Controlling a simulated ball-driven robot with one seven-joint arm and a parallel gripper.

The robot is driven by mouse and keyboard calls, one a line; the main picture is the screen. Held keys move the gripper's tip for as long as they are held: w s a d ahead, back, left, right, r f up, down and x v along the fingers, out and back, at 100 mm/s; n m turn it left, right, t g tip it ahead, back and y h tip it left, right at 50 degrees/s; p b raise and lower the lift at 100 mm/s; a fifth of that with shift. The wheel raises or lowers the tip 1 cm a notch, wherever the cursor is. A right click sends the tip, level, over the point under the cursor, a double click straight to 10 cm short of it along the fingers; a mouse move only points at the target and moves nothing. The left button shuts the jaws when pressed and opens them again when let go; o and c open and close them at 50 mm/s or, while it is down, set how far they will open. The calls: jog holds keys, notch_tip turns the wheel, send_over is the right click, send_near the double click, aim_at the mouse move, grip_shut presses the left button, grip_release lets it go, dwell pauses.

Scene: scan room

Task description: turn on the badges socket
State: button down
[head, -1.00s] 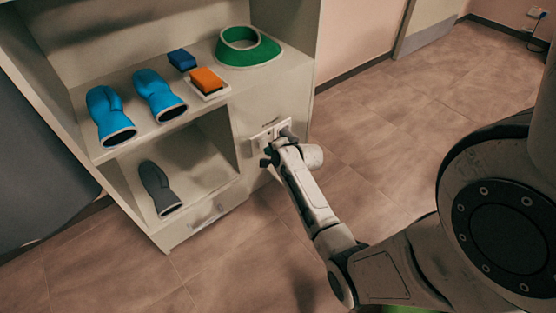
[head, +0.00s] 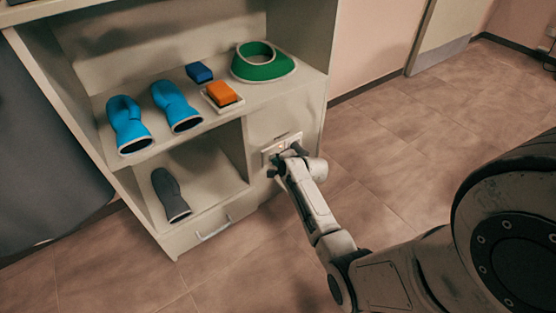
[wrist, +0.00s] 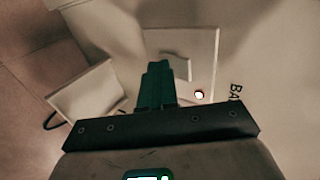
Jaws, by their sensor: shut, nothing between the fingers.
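The badges socket is a pale wall plate (wrist: 205,50) on the cabinet's side panel, with a raised rocker switch (wrist: 176,67) and a small glowing lamp (wrist: 199,94), bright with an orange-red rim. Letters "BA" (wrist: 235,92) show beside it, the rest hidden by my gripper. In the head view the plate (head: 270,154) is partly covered by my gripper (head: 287,159). In the wrist view my gripper's dark fingers (wrist: 157,82) are shut and empty, their tips just beside the rocker. I cannot tell whether they touch it.
A second pale square piece (wrist: 88,92) with a dark cord sits left of the plate. A grey mitt (head: 170,195) lies below. Floor at right is clear.

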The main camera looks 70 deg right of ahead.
jog(key=shift+w+a+f, duration=0.1)
jog(key=shift+w, duration=0.25)
jog(key=shift+w+d+r+p, duration=0.15)
jog(key=shift+d+r+p, duration=0.1)
jog(key=shift+r+p, duration=0.6)
jog(key=s+a+r+p, duration=0.1)
jog(key=s+a+p, duration=0.4)
jog(key=s, duration=0.7)
jog(key=shift+s+a+r+p, duration=0.2)
jog(key=shift+a+r+p, duration=0.15)
jog(key=shift+a, duration=0.8)
